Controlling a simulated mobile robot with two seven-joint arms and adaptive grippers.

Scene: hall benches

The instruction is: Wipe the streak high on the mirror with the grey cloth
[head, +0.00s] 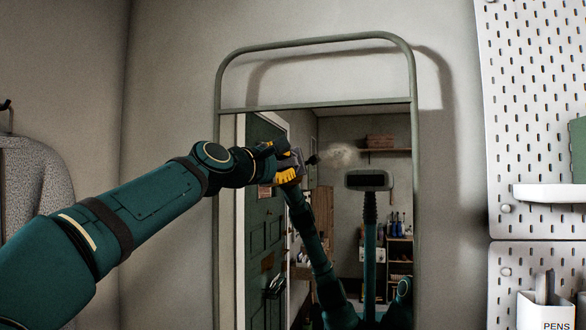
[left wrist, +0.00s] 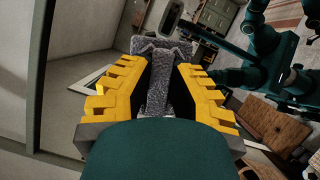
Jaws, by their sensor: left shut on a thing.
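The mirror (head: 345,122) stands ahead in a rounded grey-green frame, its glass starting below a crossbar. A pale, blurry streak (head: 341,154) is high on the glass, right of centre. My left gripper (head: 292,160) is in front of the glass, just left of the streak and at about its height. In the left wrist view its yellow-padded fingers are shut on the grey cloth (left wrist: 158,82), which hangs out between them. In the head view the cloth is mostly hidden by the gripper, and I cannot tell whether it touches the glass. My right gripper is out of view.
A white pegboard (head: 530,90) with a small shelf (head: 548,194) and a pen holder (head: 546,312) is on the right. A grey garment (head: 38,190) hangs at the left. The glass reflects my arm and head, a green door and shelves. The wall around the mirror is bare.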

